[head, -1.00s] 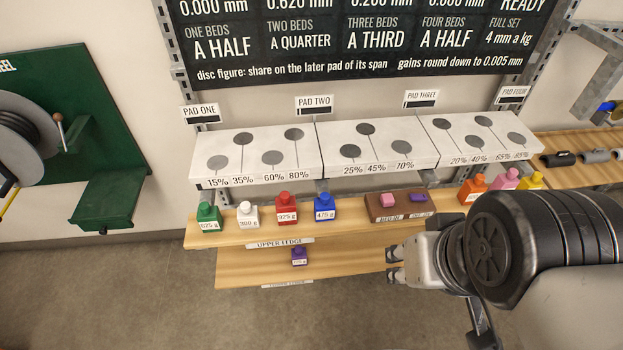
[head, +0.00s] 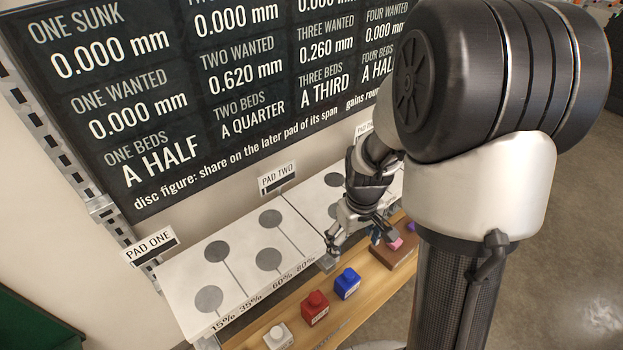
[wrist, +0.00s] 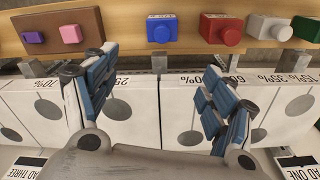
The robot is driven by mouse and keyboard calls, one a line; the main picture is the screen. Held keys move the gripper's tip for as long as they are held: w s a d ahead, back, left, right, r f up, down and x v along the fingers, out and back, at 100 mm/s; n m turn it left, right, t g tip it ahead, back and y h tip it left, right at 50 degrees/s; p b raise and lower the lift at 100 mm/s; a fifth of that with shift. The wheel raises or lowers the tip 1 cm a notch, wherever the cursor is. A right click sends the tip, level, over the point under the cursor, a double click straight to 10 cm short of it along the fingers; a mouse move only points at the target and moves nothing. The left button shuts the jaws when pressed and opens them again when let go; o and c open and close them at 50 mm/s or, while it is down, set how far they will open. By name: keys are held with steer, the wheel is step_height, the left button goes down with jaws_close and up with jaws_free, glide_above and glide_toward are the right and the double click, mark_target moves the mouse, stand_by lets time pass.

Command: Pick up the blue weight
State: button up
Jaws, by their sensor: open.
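In the wrist view the blue weight (wrist: 162,30) is near the top, ahead of and between my two spread fingers. My gripper (head: 352,240) is open and empty, over the white pad boxes near pad two, apart from the blue weight. In the wrist view my gripper (wrist: 160,92) shows both blue-padded fingers wide apart, with the pad box face beyond them.
A red weight (head: 315,308) and a white weight (head: 278,337) stand left of the blue one. A brown block (head: 396,252) with a pink piece lies to its right. The white pad boxes (head: 238,268) back the ledge, with a wall board (head: 200,90) above.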

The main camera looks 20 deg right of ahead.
mark_target(350, 270)
steer(key=f+b, duration=0.1)
steer(key=f, duration=0.4)
steer(key=f+b, duration=0.1)
steer(key=f, duration=0.4)
steer(key=f+b, duration=0.1)
steer(key=f, duration=0.4)
steer(key=shift+d+f, duration=0.15)
steer(key=shift+d, duration=0.25)
steer(key=f, duration=0.1)
steer(key=f+b, duration=0.1)
steer(key=f, duration=0.2)
steer(key=shift+s+a+f+b, duration=0.25)
steer(key=shift+a+f+b, duration=0.05)
steer(key=shift+a+b, duration=0.05)
steer(key=shift+w+f, duration=0.1)
steer(key=shift+f, duration=0.3)
steer(key=shift+r, duration=0.1)
steer(key=shift+c, duration=0.2)
steer(key=c, duration=1.3)
